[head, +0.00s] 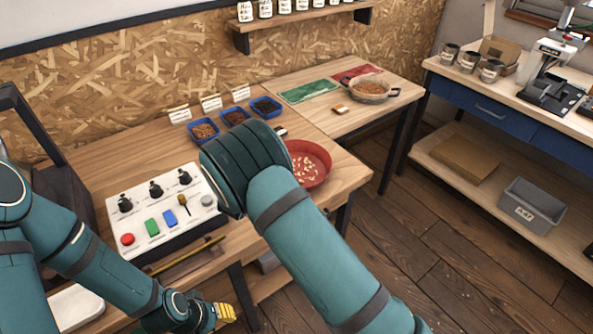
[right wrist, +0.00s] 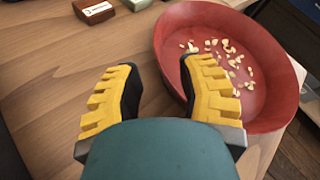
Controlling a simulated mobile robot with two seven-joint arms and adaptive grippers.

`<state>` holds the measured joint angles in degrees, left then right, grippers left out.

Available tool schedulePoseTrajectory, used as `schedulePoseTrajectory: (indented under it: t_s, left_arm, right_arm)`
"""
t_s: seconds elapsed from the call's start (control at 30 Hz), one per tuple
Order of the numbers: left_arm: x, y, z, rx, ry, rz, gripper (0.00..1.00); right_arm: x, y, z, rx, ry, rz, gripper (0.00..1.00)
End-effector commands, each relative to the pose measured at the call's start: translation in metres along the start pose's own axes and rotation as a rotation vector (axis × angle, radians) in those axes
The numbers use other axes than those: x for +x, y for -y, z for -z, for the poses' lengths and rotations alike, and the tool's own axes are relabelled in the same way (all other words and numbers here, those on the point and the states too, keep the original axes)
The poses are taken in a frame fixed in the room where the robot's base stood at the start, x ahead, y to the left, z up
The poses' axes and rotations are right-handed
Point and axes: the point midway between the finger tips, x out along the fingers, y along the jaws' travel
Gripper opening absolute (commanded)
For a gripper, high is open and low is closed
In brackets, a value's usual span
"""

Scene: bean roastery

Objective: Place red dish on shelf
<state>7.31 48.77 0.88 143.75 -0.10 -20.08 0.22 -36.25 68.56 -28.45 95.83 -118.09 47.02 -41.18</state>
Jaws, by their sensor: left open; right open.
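The red dish (head: 311,168) holds pale flakes and stands upright on the wooden table near its right edge. My right arm hides its left part in the head view. In the right wrist view the dish (right wrist: 262,50) is at the upper right. My right gripper (right wrist: 160,70) is open there, its right finger overlapping the dish's near-left rim and its left finger over bare table. I cannot tell whether it touches the dish. My left gripper (head: 224,313) is open and empty, low beside the table's front. A wall shelf (head: 308,17) carries several jars.
A control panel (head: 160,212) and several blue trays (head: 266,107) share the table. Behind are green (head: 308,91) and red mats and a sieve-like bowl (head: 370,91).

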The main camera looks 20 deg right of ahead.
Motion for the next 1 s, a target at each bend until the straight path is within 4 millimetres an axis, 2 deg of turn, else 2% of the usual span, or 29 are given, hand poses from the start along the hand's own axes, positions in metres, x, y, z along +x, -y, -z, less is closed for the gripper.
schedulePoseTrajectory:
  t_s: [0.17, 0.5, 0.8, 0.83, 0.93, 0.97, 1.0]
  left_arm:
    - [0.002, 0.001, 0.0, 0.0, -0.001, 0.0, 0.34]
    - [0.01, 0.004, 0.001, 0.001, -0.005, 0.0, 0.34]
    - [0.01, 0.004, 0.002, 0.001, -0.006, 0.0, 0.34]
    - [0.01, 0.004, 0.002, 0.001, -0.006, 0.0, 0.34]
    - [0.01, 0.004, 0.002, 0.001, -0.006, 0.0, 0.34]
    - [0.01, 0.004, 0.002, 0.001, -0.006, 0.0, 0.34]
    - [0.01, 0.004, 0.002, 0.001, -0.006, 0.0, 0.34]
  right_arm:
    - [0.011, 0.0, 0.0, 0.0, 0.0, 0.0, 0.38]
    - [0.054, -0.003, 0.0, 0.0, 0.0, 0.0, 0.38]
    - [0.06, -0.002, -0.001, 0.0, 0.0, 0.0, 0.38]
    - [0.059, -0.002, -0.001, 0.0, 0.0, 0.0, 0.41]
    - [0.059, -0.002, -0.001, 0.0, 0.0, 0.0, 0.06]
    - [0.059, -0.002, -0.001, 0.0, 0.0, -0.001, 0.0]
    - [0.059, -0.002, -0.001, 0.0, 0.0, 0.0, 0.0]
